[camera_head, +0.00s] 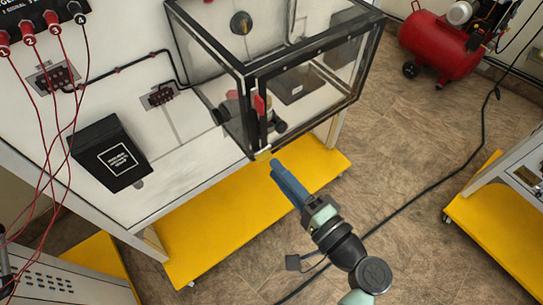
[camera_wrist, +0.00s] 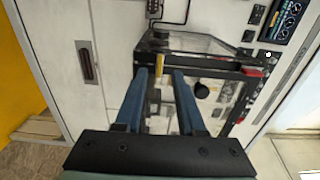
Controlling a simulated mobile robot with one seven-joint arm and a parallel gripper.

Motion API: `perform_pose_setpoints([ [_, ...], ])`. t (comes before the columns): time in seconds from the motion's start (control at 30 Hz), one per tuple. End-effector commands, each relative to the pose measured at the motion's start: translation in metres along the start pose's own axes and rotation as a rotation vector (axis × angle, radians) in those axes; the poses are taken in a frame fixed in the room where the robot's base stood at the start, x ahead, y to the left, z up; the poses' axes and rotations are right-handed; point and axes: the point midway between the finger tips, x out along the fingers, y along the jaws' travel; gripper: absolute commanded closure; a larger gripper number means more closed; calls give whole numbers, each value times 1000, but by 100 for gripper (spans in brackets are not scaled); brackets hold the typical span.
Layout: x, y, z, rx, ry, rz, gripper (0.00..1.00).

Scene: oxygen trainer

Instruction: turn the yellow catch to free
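The yellow catch (camera_head: 263,155) is a small piece at the lower front corner of the clear, black-framed case (camera_head: 246,110). In the wrist view the catch (camera_wrist: 160,65) shows as a short yellow bar on the case's black frame. My gripper (camera_head: 275,167) points its blue fingers at that corner, just below and right of the catch. In the wrist view my gripper (camera_wrist: 160,73) is open with a clear gap, and the catch appears in line with this gap. I cannot tell whether the fingertips reach around it or touch it.
A red piece (camera_head: 259,104) sits on the case's front edge above the catch. A black box (camera_head: 109,153) is on the bench to the left, with red leads farther left. A yellow base shelf (camera_head: 215,232) lies below.

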Motion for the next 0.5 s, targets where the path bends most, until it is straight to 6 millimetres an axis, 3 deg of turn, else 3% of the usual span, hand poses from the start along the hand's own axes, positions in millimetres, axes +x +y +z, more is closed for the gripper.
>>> perform_pose_setpoints([
  [0.2,26,-1,0,0,-1,0,61],
  [0.5,31,0,0,0,0,0,61],
])
